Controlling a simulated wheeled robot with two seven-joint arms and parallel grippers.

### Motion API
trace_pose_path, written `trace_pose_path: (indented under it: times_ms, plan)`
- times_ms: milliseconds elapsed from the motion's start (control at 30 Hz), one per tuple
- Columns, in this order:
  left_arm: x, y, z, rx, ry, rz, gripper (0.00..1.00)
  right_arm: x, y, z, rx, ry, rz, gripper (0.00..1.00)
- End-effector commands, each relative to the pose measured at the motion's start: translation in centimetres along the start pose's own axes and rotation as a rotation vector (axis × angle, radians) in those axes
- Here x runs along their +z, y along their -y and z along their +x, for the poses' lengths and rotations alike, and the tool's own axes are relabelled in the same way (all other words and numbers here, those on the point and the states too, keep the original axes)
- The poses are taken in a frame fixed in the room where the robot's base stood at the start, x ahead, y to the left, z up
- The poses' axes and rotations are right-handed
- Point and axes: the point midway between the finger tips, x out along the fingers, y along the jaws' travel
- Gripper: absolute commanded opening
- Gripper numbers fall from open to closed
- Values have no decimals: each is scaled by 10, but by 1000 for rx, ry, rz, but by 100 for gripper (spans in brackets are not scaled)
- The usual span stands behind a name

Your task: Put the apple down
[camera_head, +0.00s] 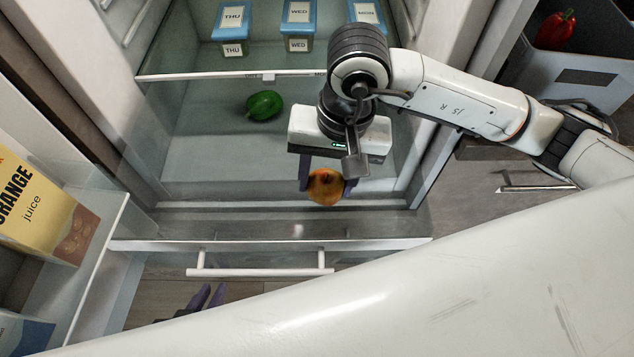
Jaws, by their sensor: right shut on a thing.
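The apple (326,187), orange-yellow with darker patches, is held between the purple fingers of my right gripper (327,184). The gripper is shut on it and points down into the open fridge, near the front of the glass shelf (205,180). I cannot tell whether the apple touches the shelf. My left gripper (208,297) shows only its purple fingertips low in the view, in front of the fridge drawer and apart from the apple. The rest of it is hidden behind my white arm, and its opening is unclear.
A green pepper (265,105) lies further back on the shelf. Blue-lidded boxes labelled THU (231,22), WED (298,18) and another day stand on the shelf above. An orange juice carton (40,205) is in the door at left. A grey bin (575,75) holds a red pepper (556,30).

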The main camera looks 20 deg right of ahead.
Motion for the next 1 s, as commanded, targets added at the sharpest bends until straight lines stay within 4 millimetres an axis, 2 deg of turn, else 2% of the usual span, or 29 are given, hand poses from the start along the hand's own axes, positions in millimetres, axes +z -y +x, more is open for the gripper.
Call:
trace_pose_path:
  times_ms: [167, 400, 767, 800, 900, 1000]
  plan:
    - [0, 0, 0, 1, 0, 0, 18, 0, -1, 14, -1, 1, 1, 22]
    - [1, 0, 1, 1, -1, -1, 18, 0, -5, 45, -1, 1, 1, 22]
    - [2, 1, 6, 0, -7, 0, 18, -1, -5, 51, -2, -2, -1, 22]
    - [1, 1, 6, 1, -7, 0, 18, -1, -5, 50, -2, -2, -1, 51]
    - [-1, 1, 5, 0, -8, 0, 18, 0, -5, 49, -1, -1, 0, 66]
    - [-1, 1, 5, 0, -8, 0, 18, 0, -5, 49, -1, -1, 0, 66]
